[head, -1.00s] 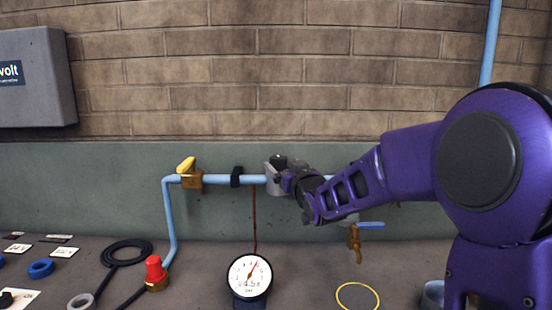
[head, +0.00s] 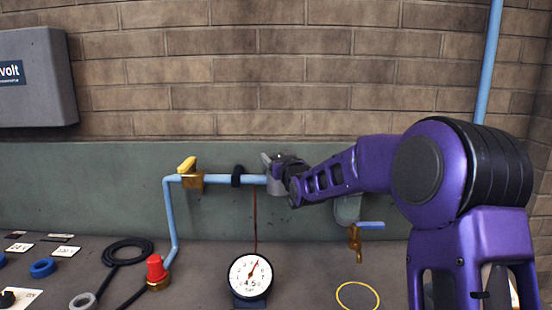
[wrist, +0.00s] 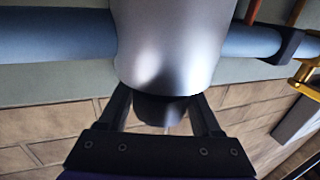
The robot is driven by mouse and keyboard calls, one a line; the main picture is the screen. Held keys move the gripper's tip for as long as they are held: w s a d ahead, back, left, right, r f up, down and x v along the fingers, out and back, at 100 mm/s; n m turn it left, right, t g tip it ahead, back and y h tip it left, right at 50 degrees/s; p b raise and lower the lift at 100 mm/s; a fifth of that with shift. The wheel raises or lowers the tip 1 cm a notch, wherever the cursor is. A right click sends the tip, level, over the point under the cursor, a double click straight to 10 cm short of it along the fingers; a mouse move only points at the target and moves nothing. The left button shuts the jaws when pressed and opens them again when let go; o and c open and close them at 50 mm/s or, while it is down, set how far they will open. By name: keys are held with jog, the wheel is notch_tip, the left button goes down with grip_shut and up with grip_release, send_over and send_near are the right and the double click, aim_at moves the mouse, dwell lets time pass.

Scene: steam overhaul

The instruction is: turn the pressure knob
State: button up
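The pressure regulator (head: 273,186) is a silver-grey body on the blue pipe along the back wall. It fills the top middle of the wrist view (wrist: 170,45). Its dark pressure knob (wrist: 166,110) juts from the body between my two fingers. My gripper (head: 279,166) reaches it from the right and hides the knob in the head view. In the wrist view, my gripper (wrist: 163,108) has its fingers spread on either side of the knob; firm contact is not clear. The round gauge (head: 250,276) below shows about 4.5 bar.
A yellow-handled valve (head: 190,175) and a black clamp (head: 237,176) are on the pipe to the left. A brass tap (head: 355,240) hangs at right. A red-capped fitting (head: 156,270) and a yellow ring (head: 357,296) are on the bench.

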jog(key=c, duration=0.9)
jog(key=shift+f+m+h+b, duration=0.3)
jog(key=shift+h+b, duration=0.1)
jog(key=shift+b, duration=0.4)
jog(key=shift+d+r+m+t+h+b, duration=0.1)
jog(key=shift+r+m+t+h+b, duration=0.1)
jog(key=shift+m+t+h+b, duration=0.5)
jog(key=h+p, duration=0.1)
jog(key=r+m+h+p, duration=0.1)
jog(key=h, duration=0.1)
jog(key=shift+d+m, duration=0.2)
jog(key=shift+m, duration=0.1)
jog(key=shift+w+d+f+m+h+p, duration=0.15)
jog(key=shift+m+h+p, duration=0.35)
jog(key=shift+h+p, duration=0.5)
jog(key=shift+d+f, duration=0.2)
jog(key=shift+f, duration=0.05)
jog(key=o, duration=1.4)
jog(key=shift+c, duration=0.2)
